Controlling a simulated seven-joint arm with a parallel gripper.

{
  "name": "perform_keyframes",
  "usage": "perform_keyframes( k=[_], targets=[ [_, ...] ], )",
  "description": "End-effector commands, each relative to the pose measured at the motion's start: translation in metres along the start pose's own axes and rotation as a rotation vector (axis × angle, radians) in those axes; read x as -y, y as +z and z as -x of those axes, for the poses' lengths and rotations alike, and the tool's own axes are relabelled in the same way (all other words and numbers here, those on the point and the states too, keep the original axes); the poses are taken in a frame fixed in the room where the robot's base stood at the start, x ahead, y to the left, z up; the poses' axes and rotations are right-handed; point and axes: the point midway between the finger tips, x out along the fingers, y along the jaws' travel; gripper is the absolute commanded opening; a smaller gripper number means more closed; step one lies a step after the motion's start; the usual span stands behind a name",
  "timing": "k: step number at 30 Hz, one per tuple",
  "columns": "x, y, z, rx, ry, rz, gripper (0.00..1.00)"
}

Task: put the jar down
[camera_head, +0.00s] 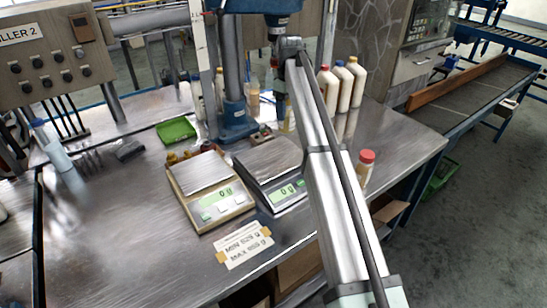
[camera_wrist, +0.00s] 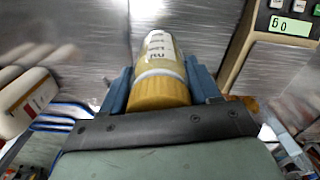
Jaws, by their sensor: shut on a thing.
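The jar (camera_wrist: 160,48) has an orange-yellow lid (camera_wrist: 159,93), a yellowish body and a white printed label. In the wrist view it lies between the two blue fingers of my gripper (camera_wrist: 163,84), which is shut on it around the lid end. The jar's far end points towards the metal worktop; I cannot tell whether it touches. In the head view my arm covers most of the gripper, and the jar is hard to make out there.
Two scales (camera_head: 213,193) (camera_head: 282,175) reading 0 g stand mid-table. A red-lidded jar (camera_head: 364,168) stands right of my arm. White bottles (camera_head: 345,88) stand behind. A green tray (camera_head: 176,130) lies left of the blue press column (camera_head: 236,118). The worktop's left front (camera_head: 115,240) is clear.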

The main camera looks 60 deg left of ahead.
Motion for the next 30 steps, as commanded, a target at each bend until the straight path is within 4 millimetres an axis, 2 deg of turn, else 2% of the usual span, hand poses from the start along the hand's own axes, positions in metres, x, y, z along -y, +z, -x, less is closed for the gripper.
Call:
perform_keyframes(
  k=[5,15,20,27,30],
  targets=[
    [0.000,0.001,-0.006,0.000,0.000,-0.035,0.25],
    [0.000,0.001,-0.056,0.000,0.000,-0.036,0.25],
    [0.000,0.001,-0.067,0.000,0.000,-0.036,0.25],
    [0.000,0.001,-0.095,0.001,-0.001,-0.036,0.25],
    [0.000,0.001,-0.100,0.000,0.000,-0.036,0.25]
  ],
)
